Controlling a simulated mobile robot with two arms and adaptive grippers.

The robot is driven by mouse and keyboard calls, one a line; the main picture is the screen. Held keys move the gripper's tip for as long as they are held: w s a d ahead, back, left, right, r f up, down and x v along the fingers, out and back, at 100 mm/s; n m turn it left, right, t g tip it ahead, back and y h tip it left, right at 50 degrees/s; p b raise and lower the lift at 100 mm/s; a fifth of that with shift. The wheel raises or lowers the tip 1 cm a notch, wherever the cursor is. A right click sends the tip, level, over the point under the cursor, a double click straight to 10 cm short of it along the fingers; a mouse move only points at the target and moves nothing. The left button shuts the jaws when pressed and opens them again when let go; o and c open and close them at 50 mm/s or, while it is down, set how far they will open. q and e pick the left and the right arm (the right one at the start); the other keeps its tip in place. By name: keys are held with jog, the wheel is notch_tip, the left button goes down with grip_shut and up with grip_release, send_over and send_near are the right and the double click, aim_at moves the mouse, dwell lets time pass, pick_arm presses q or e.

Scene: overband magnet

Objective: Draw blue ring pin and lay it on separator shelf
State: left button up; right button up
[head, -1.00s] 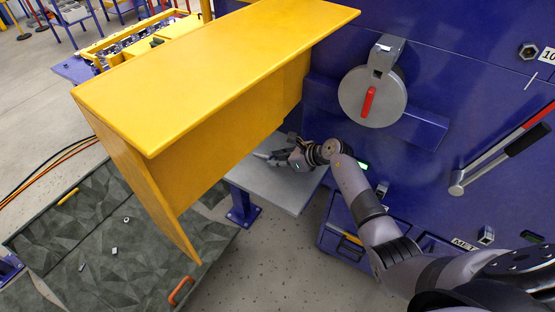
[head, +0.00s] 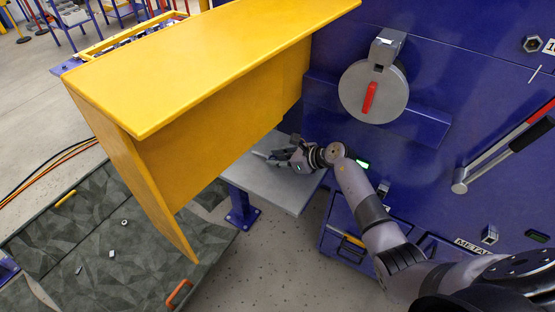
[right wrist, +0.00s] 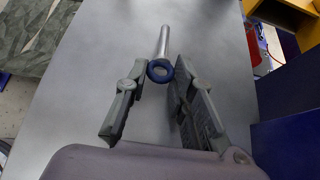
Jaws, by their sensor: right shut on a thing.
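The blue ring pin (right wrist: 160,71) has a metal shaft and a blue ring end, and shows in the right wrist view. My right gripper (right wrist: 159,68) is shut on it at the ring, with the shaft pointing away beyond the fingertips. The pin is over the grey separator shelf (right wrist: 100,95); I cannot tell whether it touches the surface. In the head view my right gripper (head: 268,157) is low over the same shelf (head: 285,193), partly beneath the yellow hood. My left gripper is not in view.
The large yellow hood (head: 190,65) overhangs the shelf's left side. A blue wall with a round grey disc and red handle (head: 369,98) stands behind. A dark floor tray (head: 120,240) with small loose pieces lies at lower left.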

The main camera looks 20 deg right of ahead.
jog(key=shift+s+f, duration=0.2)
jog(key=shift+f, duration=0.2)
jog(key=shift+f+b, duration=0.2)
jog(key=shift+b, duration=0.15)
jog(key=o, duration=0.6)
jog(key=shift+s, duration=0.15)
jog(key=shift+c, duration=0.2)
jog(key=shift+o, duration=0.6)
jog(key=shift+d, duration=0.1)
jog(key=v, duration=1)
jog(key=shift+d+r, duration=0.1)
jog(key=shift+r, duration=0.4)
jog(key=shift+s+d+r, duration=0.25)
jog(key=shift+s+r, duration=0.1)
jog(key=shift+r, duration=0.1)
